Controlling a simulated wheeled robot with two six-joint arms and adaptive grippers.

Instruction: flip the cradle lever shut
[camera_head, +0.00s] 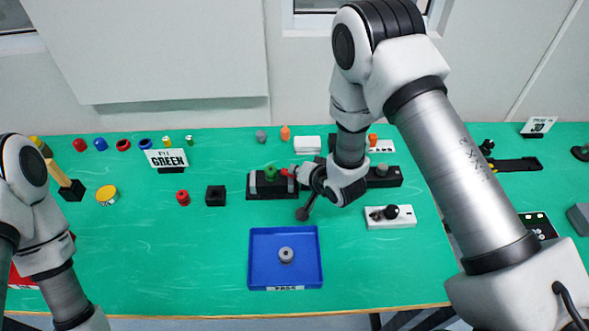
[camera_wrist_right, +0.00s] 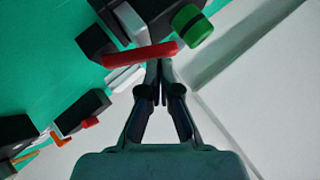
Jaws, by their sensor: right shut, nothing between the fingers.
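The black cradle (camera_head: 258,188) stands on the green table, with a green part (camera_head: 270,172) on it. Its red lever (camera_head: 285,172) shows at the cradle's right side, beside my right gripper (camera_head: 297,173). In the right wrist view the red lever (camera_wrist_right: 140,55) lies across the picture just beyond the closed fingertips of my right gripper (camera_wrist_right: 159,65). The fingers hold nothing; whether they touch the lever I cannot tell. A green cylinder with a dark band (camera_wrist_right: 192,26) sits beside the black cradle body (camera_wrist_right: 165,8). My left gripper is out of view.
A blue tray (camera_head: 257,283) holding a grey ring (camera_head: 286,255) lies in front of the cradle. A black box (camera_head: 215,196) stands left of it. A white block with a black knob (camera_head: 390,216) stands at right. The table's left front is mostly clear.

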